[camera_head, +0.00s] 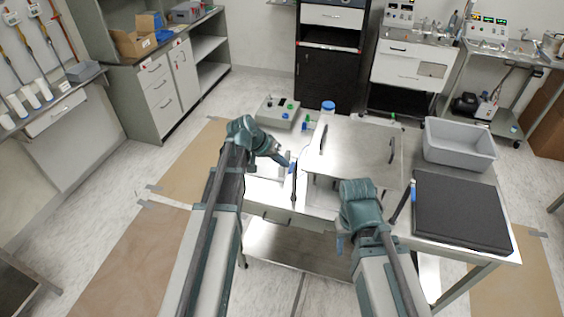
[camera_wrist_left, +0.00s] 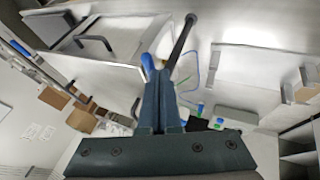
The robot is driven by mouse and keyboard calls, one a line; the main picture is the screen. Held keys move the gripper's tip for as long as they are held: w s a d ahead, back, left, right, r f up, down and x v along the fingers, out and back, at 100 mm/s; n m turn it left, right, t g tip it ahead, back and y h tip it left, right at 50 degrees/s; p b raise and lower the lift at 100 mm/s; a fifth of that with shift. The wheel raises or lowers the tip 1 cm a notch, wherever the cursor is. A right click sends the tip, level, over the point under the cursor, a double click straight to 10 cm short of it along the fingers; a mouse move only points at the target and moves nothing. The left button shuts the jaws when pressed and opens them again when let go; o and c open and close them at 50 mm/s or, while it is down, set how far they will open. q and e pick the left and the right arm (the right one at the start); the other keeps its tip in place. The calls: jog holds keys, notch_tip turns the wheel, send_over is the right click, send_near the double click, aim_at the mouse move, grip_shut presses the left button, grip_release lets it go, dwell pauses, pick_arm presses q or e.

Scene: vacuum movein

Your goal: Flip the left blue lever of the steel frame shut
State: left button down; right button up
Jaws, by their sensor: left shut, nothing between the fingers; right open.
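The steel frame is a box with a flat metal top (camera_head: 358,145) and dark handles, standing on the metal table. The left blue lever (camera_head: 292,167) is at its front left corner, beside an upright dark rod (camera_head: 294,190). My left gripper (camera_head: 284,160) is shut and empty, its tips close to this lever. In the left wrist view the shut fingers (camera_wrist_left: 158,75) have the blue lever (camera_wrist_left: 148,64) just left of the tips and the dark rod (camera_wrist_left: 182,46) just right. I cannot tell whether they touch. My right gripper (camera_head: 342,243) is open before the table's front, apart from the frame.
A second blue lever (camera_head: 413,190) is at the frame's front right, beside a black pad (camera_head: 460,212). A grey bin (camera_head: 458,145) stands behind the pad. A grey tray with small green and blue parts (camera_head: 278,112) lies at the back left.

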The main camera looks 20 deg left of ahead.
aim_at(293, 166)
pick_arm(q)
jog(key=shift+d, duration=0.1)
jog(key=shift+s+d+n+t+y, duration=0.25)
jog(key=shift+d+n, duration=0.25)
jog(key=shift+n, duration=0.3)
jog(key=shift+s+d+n+t+y, duration=0.15)
jog(key=shift+d+n+t+y, duration=0.25)
jog(key=shift+n, duration=0.4)
jog(key=d+n+y, duration=0.1)
jog(key=n, duration=0.1)
jog(key=shift+d+n+t+y, duration=0.25)
jog(key=shift+d+n, duration=0.05)
jog(key=shift+d, duration=0.1)
jog(key=d+n+y, duration=0.1)
jog(key=n, duration=0.1)
jog(key=w+d+n+y, duration=0.1)
jog(key=n, duration=0.1)
jog(key=shift+w+d+y, duration=0.1)
jog(key=shift+d+y, duration=0.2)
jog(key=shift+d, duration=0.05)
jog(key=n, duration=0.1)
jog(key=w+d+n+y, duration=0.1)
jog(key=n, duration=0.1)
jog(key=shift+d+y, duration=0.15)
jog(key=shift+y, duration=0.15)
jog(key=shift+w+d, duration=0.2)
jog(key=shift+w, duration=0.1)
jog(key=shift+s, duration=0.1)
jog(key=shift+a, duration=0.1)
